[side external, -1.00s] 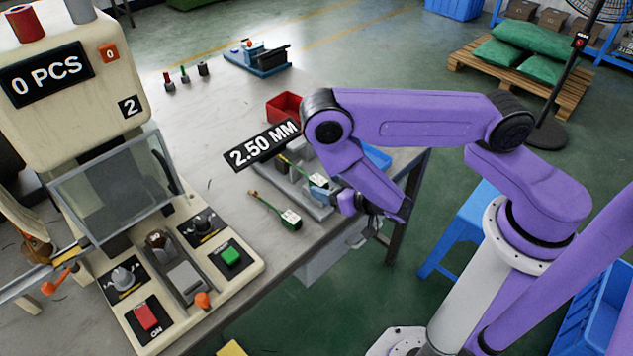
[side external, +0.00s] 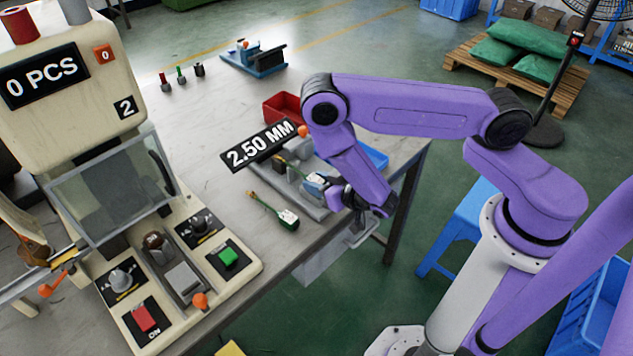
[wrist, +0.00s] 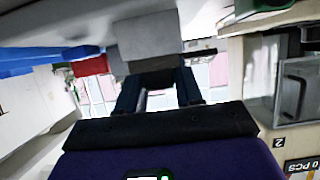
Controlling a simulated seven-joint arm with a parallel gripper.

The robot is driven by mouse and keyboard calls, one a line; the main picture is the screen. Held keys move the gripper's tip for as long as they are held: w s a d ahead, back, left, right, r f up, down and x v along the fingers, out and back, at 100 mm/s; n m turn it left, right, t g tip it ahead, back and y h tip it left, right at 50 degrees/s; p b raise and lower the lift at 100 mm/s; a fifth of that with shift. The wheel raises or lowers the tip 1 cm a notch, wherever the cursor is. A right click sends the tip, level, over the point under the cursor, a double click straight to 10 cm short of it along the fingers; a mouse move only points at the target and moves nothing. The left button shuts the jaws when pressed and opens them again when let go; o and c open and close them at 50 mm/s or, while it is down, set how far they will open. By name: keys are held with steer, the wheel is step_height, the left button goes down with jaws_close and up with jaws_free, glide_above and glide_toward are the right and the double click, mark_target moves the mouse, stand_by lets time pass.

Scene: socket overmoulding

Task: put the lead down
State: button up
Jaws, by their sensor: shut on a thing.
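A green lead (side external: 262,206) with a dark-and-white socket end (side external: 288,218) lies on the table in front of the grey bench fixture. A second lead, with a pale socket end (side external: 314,183), is at the fixture (side external: 325,211), its green cable running back to the left. My gripper (side external: 329,192) is low at the right end of the fixture, against that socket end, and looks shut on this lead. Its fingertips are largely hidden in the side view. In the wrist view, my fingers (wrist: 157,88) stand apart, with a grey block (wrist: 147,38) just past their tips.
A 2.50 MM sign (side external: 258,146) stands over the fixture. A red bin (side external: 283,107) and a blue tray (side external: 373,156) are behind it. The cream machine (side external: 130,275) is at left. Bare table (side external: 225,135) lies between; the table edge is close to my gripper.

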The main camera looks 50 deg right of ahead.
steer(key=shift+r, duration=0.15)
step_height(320, 180, up, 9)
steer(key=shift+r, duration=0.15)
steer(key=shift+w+d+r, duration=0.1)
steer(key=shift+d+r, duration=0.1)
steer(key=shift+r, duration=0.05)
steer(key=w+d+r, duration=0.4)
steer(key=d, duration=0.5)
steer(key=shift+s+d+f, duration=0.7)
steer(key=shift+d+f, duration=0.8)
steer(key=shift+f, duration=1.6)
steer(key=shift+s+d+f, duration=0.65)
steer(key=shift+d+f, duration=0.8)
steer(key=shift+f, duration=1.6)
steer(key=shift+s+d+f, duration=0.7)
steer(key=shift+d+f, duration=0.8)
steer(key=shift+f, duration=1.6)
steer(key=shift+f, duration=0.1)
